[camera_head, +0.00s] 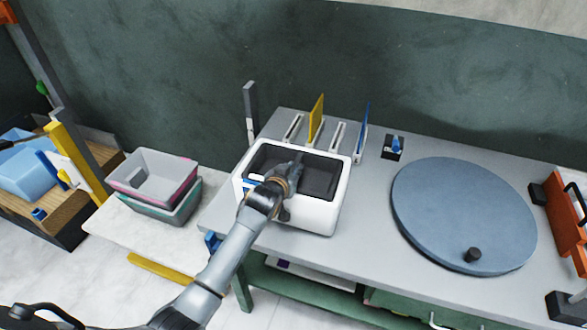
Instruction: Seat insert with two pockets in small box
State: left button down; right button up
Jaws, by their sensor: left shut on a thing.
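A small white box (328,215) with rounded corners stands open-topped on the grey table. A dark grey insert (321,176) shows within the box's opening; whether it lies flat on the bottom cannot be told. My left gripper (294,172) reaches over the box's front wall, fingers down at the middle of the opening. It is shut on the insert, though my wrist hides the grip and the front of the opening. My right gripper is not in view.
Upright yellow (317,118) and blue (362,130) panels stand in slots behind the box. A round blue-grey turntable (460,213) with a black knob lies to the right. Stacked grey bins (155,180) stand on the left. An orange fixture (565,215) is at the far right.

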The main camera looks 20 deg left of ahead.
pick_arm(q)
jog(key=shift+f, duration=0.25)
jog(key=c, duration=1.2)
grip_release()
jog(key=shift+s+f, duration=0.1)
jog(key=shift+f, duration=0.05)
jog(key=v, duration=1.2)
jog(key=shift+r, duration=0.3)
